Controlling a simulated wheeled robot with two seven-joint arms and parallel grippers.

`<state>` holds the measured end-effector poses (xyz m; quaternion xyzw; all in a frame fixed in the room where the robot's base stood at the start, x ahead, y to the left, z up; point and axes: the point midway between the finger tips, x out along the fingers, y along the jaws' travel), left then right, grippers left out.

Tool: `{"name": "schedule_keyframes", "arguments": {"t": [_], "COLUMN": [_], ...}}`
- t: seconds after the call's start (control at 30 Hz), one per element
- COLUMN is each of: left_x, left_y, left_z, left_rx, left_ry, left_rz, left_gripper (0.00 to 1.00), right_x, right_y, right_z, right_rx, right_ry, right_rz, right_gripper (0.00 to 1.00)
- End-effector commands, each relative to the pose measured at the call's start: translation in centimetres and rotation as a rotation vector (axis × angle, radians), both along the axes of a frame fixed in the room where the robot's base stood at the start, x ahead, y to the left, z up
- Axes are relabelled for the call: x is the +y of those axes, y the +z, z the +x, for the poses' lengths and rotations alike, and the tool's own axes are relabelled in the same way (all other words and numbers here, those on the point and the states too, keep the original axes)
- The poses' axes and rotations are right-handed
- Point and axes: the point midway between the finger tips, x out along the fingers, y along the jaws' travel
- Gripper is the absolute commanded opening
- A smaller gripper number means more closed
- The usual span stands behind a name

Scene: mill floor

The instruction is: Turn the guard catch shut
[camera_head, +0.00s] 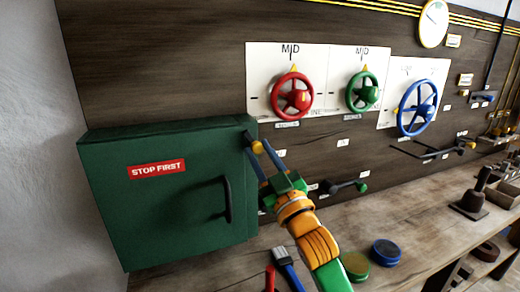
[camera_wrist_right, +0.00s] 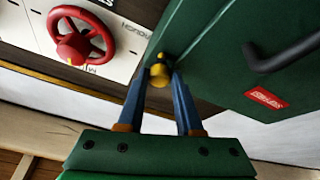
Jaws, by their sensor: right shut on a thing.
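The guard is a green box (camera_head: 160,215) with a red "STOP FIRST" label and a black handle (camera_head: 228,200); its front looks closed. The guard catch is a small dark lever with a yellow knob (camera_head: 257,147) at the box's upper right edge. In the right wrist view the yellow knob (camera_wrist_right: 159,75) sits between the blue fingertips. My right gripper (camera_head: 262,155) is shut on the knob, reaching up from below right. The catch's pivot is partly hidden by the fingers. My left gripper is not in view.
Red (camera_head: 292,96), green (camera_head: 362,92) and blue (camera_head: 417,106) handwheels are on the wall panel to the right. A lever with a green knob (camera_head: 361,187) juts out below them. A brush (camera_head: 286,266) and round tins (camera_head: 386,252) lie on the bench near my right arm.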

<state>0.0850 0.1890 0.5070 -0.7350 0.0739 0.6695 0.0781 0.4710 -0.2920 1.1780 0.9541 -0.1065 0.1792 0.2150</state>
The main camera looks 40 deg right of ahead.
Motion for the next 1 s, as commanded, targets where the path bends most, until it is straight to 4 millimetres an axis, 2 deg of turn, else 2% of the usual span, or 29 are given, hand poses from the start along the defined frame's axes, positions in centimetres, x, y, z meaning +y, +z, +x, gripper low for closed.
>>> {"name": "schedule_keyframes", "arguments": {"t": [0.6, 1.0], "left_x": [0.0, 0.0], "left_y": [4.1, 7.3], "left_z": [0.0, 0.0], "left_rx": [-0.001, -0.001], "left_ry": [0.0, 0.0], "left_rz": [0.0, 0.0], "left_gripper": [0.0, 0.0], "right_x": [-0.5, -0.6], "right_y": [0.5, 0.7], "right_z": [-0.1, -0.1], "right_rx": [0.143, 0.212], "right_ry": [-0.001, -0.001], "right_rz": [-0.571, -0.867], "right_gripper": [0.0, 0.0]}}
